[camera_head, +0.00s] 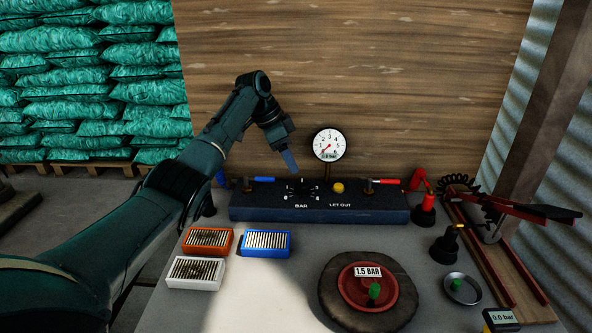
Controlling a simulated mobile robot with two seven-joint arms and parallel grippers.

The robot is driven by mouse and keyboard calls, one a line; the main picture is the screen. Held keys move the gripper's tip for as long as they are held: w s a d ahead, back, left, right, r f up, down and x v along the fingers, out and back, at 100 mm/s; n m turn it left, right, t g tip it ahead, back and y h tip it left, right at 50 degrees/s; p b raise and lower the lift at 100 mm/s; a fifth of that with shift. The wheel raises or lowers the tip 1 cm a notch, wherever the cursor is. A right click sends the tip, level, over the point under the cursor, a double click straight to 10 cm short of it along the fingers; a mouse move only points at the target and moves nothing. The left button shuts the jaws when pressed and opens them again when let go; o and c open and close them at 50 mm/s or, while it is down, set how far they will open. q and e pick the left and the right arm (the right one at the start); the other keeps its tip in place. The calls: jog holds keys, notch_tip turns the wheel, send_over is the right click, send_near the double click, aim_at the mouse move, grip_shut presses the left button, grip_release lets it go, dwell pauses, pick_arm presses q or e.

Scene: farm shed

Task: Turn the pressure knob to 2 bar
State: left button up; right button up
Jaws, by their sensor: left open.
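The pressure knob (304,191) is a dark dial on the top of a blue-black control box (250,207). Numbers ring it and the word BAR is printed below it. Its exact setting is too small to read. A round white gauge (329,145) stands behind the box, its red needle pointing low left, with a small bar readout that is hard to read. My left gripper (291,163) is open and empty. It points down, above and slightly left of the knob, apart from it. My right gripper is not in view.
A yellow button (338,188) marked LET OUT sits right of the knob. Orange (208,241), blue (264,243) and white (195,272) trays stand front left. A wheel labelled 1.5 BAR (368,291) lies in front. A red tool (508,207) and metal dish (463,288) are right.

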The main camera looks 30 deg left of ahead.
pick_arm(q)
jog(key=v, duration=0.5)
jog(key=shift+f, duration=0.1)
dwell(0.3)
